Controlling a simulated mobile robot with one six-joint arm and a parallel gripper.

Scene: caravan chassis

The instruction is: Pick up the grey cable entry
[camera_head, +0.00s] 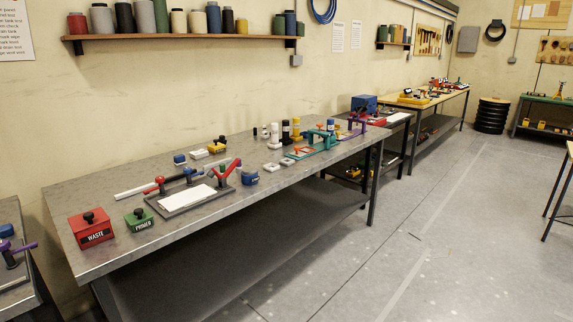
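I cannot pick out the grey cable entry for sure; the small parts on the metal workbench (112,190) are too small to identify. A pale block (272,167) and a pale, dark-centred piece (287,161) lie near the bench's front edge, left of a teal and orange fixture (312,148). Another pale block (199,154) lies farther left, near a yellow-topped piece (216,147). My gripper is not in view.
A red WASTE box (91,230), a green PRIMER box (139,220) and a clamp fixture on a grey plate (188,198) occupy the bench's left half. Several upright bottles (286,130) stand behind. The concrete floor (400,240) in front is open.

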